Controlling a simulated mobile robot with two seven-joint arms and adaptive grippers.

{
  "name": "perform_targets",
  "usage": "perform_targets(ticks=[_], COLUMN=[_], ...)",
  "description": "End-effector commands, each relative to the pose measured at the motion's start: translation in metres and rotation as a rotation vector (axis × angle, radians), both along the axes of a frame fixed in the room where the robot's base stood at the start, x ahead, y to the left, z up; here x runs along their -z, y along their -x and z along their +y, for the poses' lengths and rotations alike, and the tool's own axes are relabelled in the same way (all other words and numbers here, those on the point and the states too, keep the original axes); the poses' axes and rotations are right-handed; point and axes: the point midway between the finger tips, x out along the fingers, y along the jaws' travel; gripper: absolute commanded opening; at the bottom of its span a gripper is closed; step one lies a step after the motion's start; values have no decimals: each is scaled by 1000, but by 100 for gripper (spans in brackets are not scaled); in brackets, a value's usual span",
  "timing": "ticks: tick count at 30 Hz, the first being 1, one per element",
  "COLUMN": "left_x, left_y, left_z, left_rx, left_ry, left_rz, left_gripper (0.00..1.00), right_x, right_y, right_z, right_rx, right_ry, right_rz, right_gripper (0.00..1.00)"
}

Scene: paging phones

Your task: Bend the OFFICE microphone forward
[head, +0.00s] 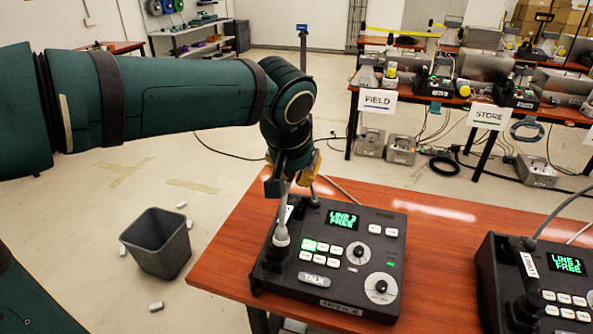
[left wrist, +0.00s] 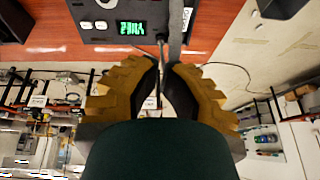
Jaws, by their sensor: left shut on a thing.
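The OFFICE paging phone (head: 330,255) sits near the left end of the red-brown table, with a green-lit screen reading "LINE 2 FREE" and a TALK key. Its thin microphone stalk (head: 314,194) rises from the back of the case into my left gripper (head: 296,178). In front of the gripper, a grey piece with a pale rounded end (head: 281,236) hangs down over the phone's left side; it looks like the microphone's head. In the left wrist view the gripper (left wrist: 163,68) has its brown-and-black fingers closed around the thin stalk (left wrist: 160,42). My right gripper is out of view.
A second phone (head: 545,285) with a lit screen stands to the right on the same table (head: 450,225). A dark bin (head: 160,245) stands on the floor at left, with white scraps around it. Behind are tables labelled FIELD (head: 377,101) and STORE (head: 488,116).

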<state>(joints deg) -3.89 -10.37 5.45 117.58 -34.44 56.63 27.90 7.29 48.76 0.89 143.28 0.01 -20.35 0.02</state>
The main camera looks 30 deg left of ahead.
Motion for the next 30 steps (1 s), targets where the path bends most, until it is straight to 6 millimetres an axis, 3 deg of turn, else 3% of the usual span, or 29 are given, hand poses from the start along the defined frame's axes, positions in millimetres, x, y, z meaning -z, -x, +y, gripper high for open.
perform_targets(ticks=[8,15,24,30], left_x=[-5,-38,-88,-107], left_y=[-3,-21,18,33], left_z=[1,9,-2,-7], left_rx=[0,-1,1,1], left_ry=[1,1,0,1], left_rz=[6,2,-3,-2], left_gripper=[0,0,0,0], right_x=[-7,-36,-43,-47], right_y=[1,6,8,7], right_z=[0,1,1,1], right_rx=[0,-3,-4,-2], right_ry=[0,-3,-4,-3], right_rz=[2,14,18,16], right_gripper=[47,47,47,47])
